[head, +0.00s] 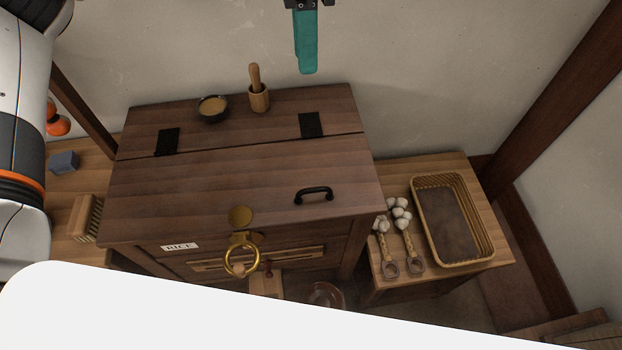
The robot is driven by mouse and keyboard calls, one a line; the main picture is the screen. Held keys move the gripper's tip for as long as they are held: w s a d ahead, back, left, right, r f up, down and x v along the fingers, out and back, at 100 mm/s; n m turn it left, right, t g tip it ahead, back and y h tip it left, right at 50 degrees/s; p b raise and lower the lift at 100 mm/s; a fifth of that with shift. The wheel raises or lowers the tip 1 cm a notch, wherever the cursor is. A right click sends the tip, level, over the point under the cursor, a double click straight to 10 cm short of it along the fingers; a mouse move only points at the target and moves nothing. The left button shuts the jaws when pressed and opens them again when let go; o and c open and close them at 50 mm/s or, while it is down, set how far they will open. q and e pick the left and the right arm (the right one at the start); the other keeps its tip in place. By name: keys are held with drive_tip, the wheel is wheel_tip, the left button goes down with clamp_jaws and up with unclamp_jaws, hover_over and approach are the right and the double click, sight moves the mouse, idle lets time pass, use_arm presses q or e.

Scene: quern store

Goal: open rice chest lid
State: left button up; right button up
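The rice chest (140,247) is dark wood with a small RICE label on its front. Its lid (240,178) lies flat and looks shut. Two black hinges (168,141) join it to the rear strip of the top. A black bar handle (314,194) sits on the lid's right front part. My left gripper (306,70), with teal fingers, points down at the top edge, apart from the handle. Only one finger shows clearly, so its opening is hidden. My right gripper is out of view.
A bowl (213,108) and a mortar with pestle (259,97) stand on the chest's rear strip. A low right table (453,168) holds a wicker tray (486,229) and garlic braids (408,240). A brush (86,217) lies at left. My white body covers the bottom.

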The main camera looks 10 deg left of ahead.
use_arm(q)
drive_tip(key=b, duration=1.5)
approach(310, 189)
drive_tip(key=f, duration=0.2)
drive_tip(key=f+p, duration=0.1)
drive_tip(key=f, duration=0.2)
drive_tip(key=s+f, duration=0.1)
drive_tip(key=f, duration=0.1)
drive_tip(key=shift+s+d+f+p, duration=0.1)
drive_tip(key=shift+d+f+p, duration=0.05)
drive_tip(key=shift+f+p, duration=0.15)
drive_tip(key=shift+c, duration=0.4)
clamp_jaws()
